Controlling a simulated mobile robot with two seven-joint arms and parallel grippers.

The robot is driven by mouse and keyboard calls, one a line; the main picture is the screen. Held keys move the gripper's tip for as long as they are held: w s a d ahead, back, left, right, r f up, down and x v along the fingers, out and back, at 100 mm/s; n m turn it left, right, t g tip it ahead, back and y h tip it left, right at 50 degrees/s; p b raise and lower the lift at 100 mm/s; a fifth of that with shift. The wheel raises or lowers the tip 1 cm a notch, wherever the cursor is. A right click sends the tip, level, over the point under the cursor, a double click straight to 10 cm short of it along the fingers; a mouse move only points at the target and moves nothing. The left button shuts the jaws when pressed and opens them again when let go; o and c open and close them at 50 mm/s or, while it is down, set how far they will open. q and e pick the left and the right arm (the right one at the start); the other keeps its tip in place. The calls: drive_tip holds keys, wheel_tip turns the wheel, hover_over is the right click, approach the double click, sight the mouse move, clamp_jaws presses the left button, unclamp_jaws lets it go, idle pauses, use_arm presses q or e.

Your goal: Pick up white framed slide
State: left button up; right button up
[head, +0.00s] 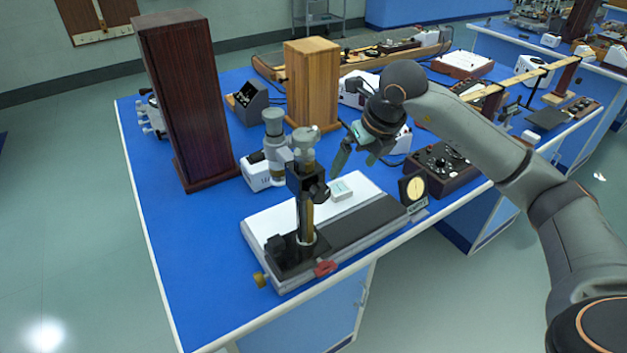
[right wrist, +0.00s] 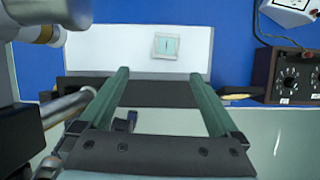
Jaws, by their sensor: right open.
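The white framed slide (head: 341,189) lies flat on the white part of the instrument base (head: 265,222), right of the upright microscope column. In the right wrist view the slide (right wrist: 166,46) shows a pale square frame around a greenish centre with a thin dark line. My right gripper (head: 350,150) is above and behind the slide in the head view, pointing down. In the right wrist view its two green fingers (right wrist: 159,76) are spread wide with nothing between them, and the slide appears beyond the fingertips. My left gripper is not in view.
The microscope column (head: 306,195) stands close left of the slide. A round dial gauge (head: 412,188) stands at the base's right end, near a black dial box (head: 440,163). Tall wooden boxes (head: 186,100) (head: 312,85) stand behind. Blue tabletop (head: 180,250) is free at left.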

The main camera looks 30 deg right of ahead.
approach(339, 187)
wheel_tip(339, 187, down, 3)
drive_tip(key=shift+w+a+r, duration=0.1)
drive_tip(key=shift+r, duration=0.05)
drive_tip(key=shift+w+p+x, duration=0.15)
drive_tip(key=shift+p+x, duration=0.05)
drive_tip(key=shift+x, duration=1.3)
drive_tip(key=shift+w+p+x, duration=0.15)
drive_tip(key=shift+x, duration=1.35)
drive_tip(key=shift+r, duration=0.2)
drive_tip(key=shift+c, duration=0.4)
drive_tip(key=c, duration=1.4)
